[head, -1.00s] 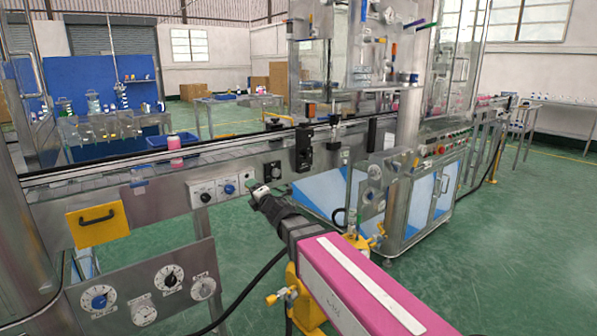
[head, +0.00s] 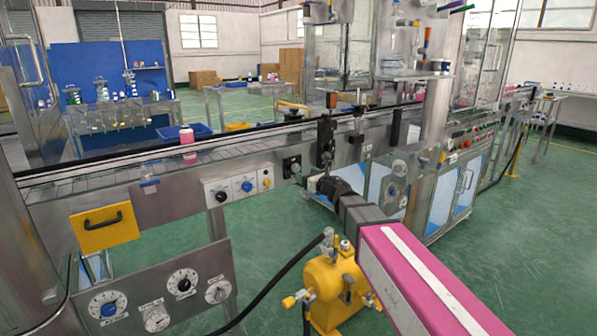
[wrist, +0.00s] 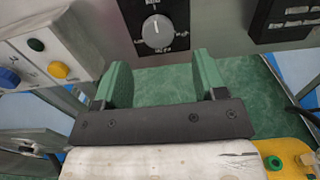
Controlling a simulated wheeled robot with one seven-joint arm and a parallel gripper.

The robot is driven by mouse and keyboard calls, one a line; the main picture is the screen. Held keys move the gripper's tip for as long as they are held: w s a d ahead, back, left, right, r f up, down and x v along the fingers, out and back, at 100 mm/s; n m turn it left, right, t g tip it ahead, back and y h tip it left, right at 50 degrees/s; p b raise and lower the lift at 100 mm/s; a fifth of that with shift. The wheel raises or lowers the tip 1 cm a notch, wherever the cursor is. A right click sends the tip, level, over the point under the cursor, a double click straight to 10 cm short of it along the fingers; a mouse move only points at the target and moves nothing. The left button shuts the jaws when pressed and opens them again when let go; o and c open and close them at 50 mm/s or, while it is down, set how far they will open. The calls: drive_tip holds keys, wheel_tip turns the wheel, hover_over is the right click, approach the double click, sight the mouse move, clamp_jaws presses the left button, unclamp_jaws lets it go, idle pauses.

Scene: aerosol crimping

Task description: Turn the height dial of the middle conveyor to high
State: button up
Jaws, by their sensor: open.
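A grey round dial (wrist: 157,31) on a black plate sits on the conveyor's metal side, ahead of my gripper in the wrist view. Its pointer line is near the top. The small lettering around it is too blurred to read surely. In the head view, the black dial plate (head: 292,167) is on the side of the middle conveyor (head: 130,200), just right of the white button panel. My gripper (wrist: 160,58) is open and empty. Its two green fingers are spread below the dial, apart from it. In the head view, my gripper (head: 312,183) is just right of and below the dial plate.
A white panel (head: 238,188) with knobs and buttons is left of the dial. A black bracket (head: 326,140) stands right of it. A lower plate (head: 150,292) carries several dials. A yellow device (head: 335,285) stands below my arm. A pink-filled container (head: 188,143) is on the belt.

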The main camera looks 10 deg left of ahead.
sight(295, 168)
drive_tip(key=x, duration=0.6)
drive_tip(key=shift+a, duration=0.2)
drive_tip(key=c, duration=0.9)
